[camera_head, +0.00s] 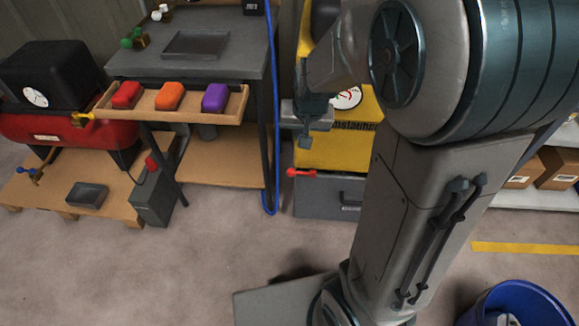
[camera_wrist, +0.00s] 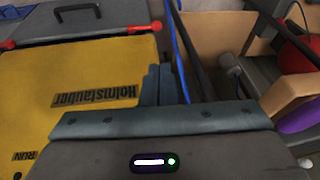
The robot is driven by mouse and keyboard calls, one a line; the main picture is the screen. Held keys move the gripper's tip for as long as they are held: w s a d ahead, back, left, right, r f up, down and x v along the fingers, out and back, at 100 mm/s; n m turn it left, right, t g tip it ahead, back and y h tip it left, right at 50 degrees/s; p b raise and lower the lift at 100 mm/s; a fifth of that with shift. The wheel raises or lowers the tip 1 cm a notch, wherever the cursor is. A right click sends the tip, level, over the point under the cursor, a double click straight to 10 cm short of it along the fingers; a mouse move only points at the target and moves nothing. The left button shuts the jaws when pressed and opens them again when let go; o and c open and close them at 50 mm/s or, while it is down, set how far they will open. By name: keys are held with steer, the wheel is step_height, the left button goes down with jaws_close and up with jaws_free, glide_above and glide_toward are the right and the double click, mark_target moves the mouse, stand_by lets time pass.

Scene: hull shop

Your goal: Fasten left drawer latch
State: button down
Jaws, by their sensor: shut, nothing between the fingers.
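The grey drawer (camera_head: 330,199) sits at the bottom of the yellow vacuum unit (camera_head: 328,153). A red latch lever (camera_head: 301,172) lies roughly level at the drawer's upper left corner. In the upside-down wrist view this latch (camera_wrist: 146,27) is at the right end of the seam between drawer (camera_wrist: 110,18) and yellow body. I cannot tell whether it is engaged. Another red latch (camera_wrist: 8,45) shows at the seam's other end. My gripper (camera_head: 305,142) is shut and empty, above the left latch and apart from it. Its fingers (camera_wrist: 157,85) show in the wrist view.
A blue hose (camera_head: 271,150) hangs just left of the unit, beside the workbench (camera_head: 240,62). A wooden rack (camera_head: 186,116) of coloured blocks juts from the bench. A blue bin (camera_head: 520,300) stands at lower right.

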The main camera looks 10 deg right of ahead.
steer(key=w+f+b, duration=0.3)
steer(key=f, duration=0.4)
steer(key=w+f+m+h+b, duration=0.1)
steer(key=w+f+b, duration=0.2)
steer(key=f, duration=0.4)
steer(key=shift+w+d+f+t+b, duration=0.15)
steer(key=shift+d+t+b, duration=0.25)
steer(key=shift+d+b, duration=0.1)
steer(key=shift+f, duration=0.15)
steer(key=b, duration=0.6)
glide_toward(293, 170)
steer(key=x, duration=0.5)
steer(key=shift+w+d, duration=0.15)
steer(key=shift+d, duration=0.05)
steer(key=shift+w+a+f+b, duration=0.15)
steer(key=shift+w+f+b, duration=0.1)
steer(key=shift+f+b, duration=0.4)
steer(key=shift+p, duration=0.75)
